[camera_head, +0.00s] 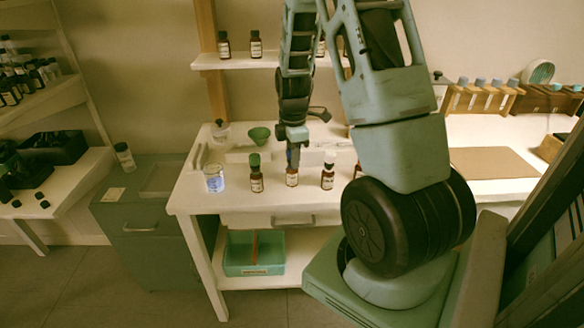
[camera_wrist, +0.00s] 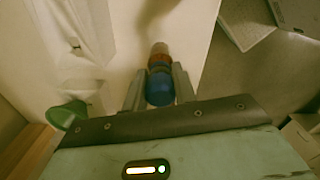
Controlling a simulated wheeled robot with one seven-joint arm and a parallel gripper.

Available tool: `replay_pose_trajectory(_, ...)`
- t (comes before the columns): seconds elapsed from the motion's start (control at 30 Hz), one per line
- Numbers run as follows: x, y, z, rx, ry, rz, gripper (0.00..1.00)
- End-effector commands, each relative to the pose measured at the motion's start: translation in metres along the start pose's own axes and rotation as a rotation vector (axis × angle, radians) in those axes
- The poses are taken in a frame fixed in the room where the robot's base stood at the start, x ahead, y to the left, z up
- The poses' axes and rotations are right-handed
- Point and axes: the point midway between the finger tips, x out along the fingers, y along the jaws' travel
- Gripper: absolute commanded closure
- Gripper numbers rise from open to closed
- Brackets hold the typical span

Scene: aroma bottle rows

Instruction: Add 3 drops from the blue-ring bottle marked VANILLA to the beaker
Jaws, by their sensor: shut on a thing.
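My gripper (camera_head: 293,140) points down over the white table and is shut on the blue-topped bottle (camera_head: 291,179), the middle one of a row of three brown bottles. In the wrist view the blue top (camera_wrist: 160,88) sits between the two fingers (camera_wrist: 158,88), with an orange-brown part beyond it. I cannot tell if the bottle's base touches the table. Its label is too small to read. The glass beaker (camera_head: 214,179), with blue on its side, stands upright at the table's left front, apart from the gripper.
A green-capped bottle (camera_head: 256,175) stands just left of the held bottle, and a white-topped one (camera_head: 328,173) just right. A green funnel (camera_head: 259,136) is behind. A shelf (camera_head: 235,63) with more bottles hangs above. A wooden rack (camera_head: 480,100) is at the right.

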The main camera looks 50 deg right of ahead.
Motion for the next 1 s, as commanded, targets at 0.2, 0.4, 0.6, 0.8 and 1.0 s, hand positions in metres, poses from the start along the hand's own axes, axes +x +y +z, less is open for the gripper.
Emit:
replay_pose_trajectory(0.2, 0.000, 0.000, 0.000, 0.000, 0.000, 0.000, 0.78)
replay_pose_trajectory(0.4, -0.012, 0.000, 0.000, 0.000, 0.000, 0.001, 0.78)
replay_pose_trajectory(0.6, -0.036, 0.000, 0.000, -0.001, 0.000, 0.000, 0.78)
replay_pose_trajectory(0.8, -0.059, 0.000, 0.000, 0.000, 0.000, 0.001, 0.78)
replay_pose_trajectory(1.0, -0.082, 0.000, 0.000, -0.001, 0.000, 0.001, 0.78)
